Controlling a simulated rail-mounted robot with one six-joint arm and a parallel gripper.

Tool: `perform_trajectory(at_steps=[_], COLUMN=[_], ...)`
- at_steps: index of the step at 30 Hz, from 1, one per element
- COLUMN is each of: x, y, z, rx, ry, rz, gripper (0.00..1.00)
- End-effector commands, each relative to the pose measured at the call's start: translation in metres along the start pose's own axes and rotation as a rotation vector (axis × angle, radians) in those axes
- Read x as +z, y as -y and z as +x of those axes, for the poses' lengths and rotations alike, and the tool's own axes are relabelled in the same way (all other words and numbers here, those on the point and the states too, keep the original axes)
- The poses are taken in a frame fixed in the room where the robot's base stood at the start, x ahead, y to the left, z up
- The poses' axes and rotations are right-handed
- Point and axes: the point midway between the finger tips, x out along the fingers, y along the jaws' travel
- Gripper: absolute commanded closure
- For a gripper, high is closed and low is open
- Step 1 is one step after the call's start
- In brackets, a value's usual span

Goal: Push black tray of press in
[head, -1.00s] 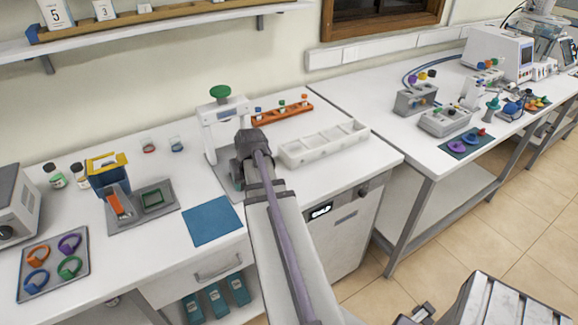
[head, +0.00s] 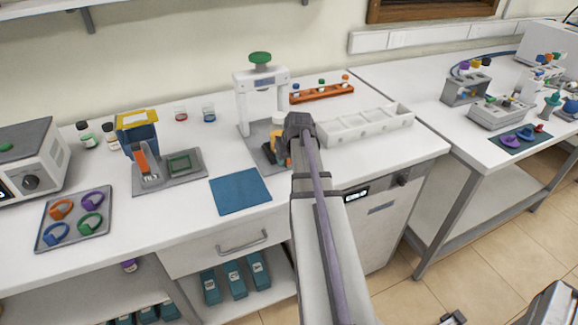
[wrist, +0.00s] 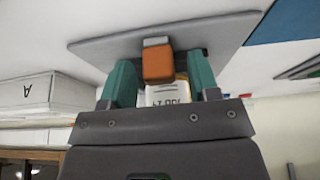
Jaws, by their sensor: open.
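The press is a white frame (head: 240,105) with a green knob (head: 260,58) on top, standing on a grey base plate on the bench. An orange block (wrist: 158,64) with a grey top shows at the plate's edge in the wrist view. My gripper (wrist: 161,78) is open, with one teal finger on each side of the orange block; I cannot tell whether they touch it. In the head view my wrist (head: 300,130) is at the front right of the press and hides part of its base.
A white compartment box (head: 365,127) is close to the right of my wrist, with an orange vial rack (head: 321,93) behind it. A blue mat (head: 240,192) lies in front of the press. A blue-and-yellow device (head: 140,135) stands to the left.

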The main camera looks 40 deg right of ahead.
Motion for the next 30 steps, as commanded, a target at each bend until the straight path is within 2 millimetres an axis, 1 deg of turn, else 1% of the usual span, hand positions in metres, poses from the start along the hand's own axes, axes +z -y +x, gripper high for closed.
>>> perform_trajectory(at_steps=[5,6,23,30], x=[-0.0006,-0.0006,-0.0005,-0.0008], y=[0.0002,0.0002,0.0002,0.0002], z=[-0.0016,-0.0016,-0.0015,-0.0013], rx=[0.000,0.000,0.000,0.000], ry=[0.000,0.000,0.000,0.000], rz=[0.000,0.000,0.000,0.000], gripper=[0.45,0.47,1.00,1.00])
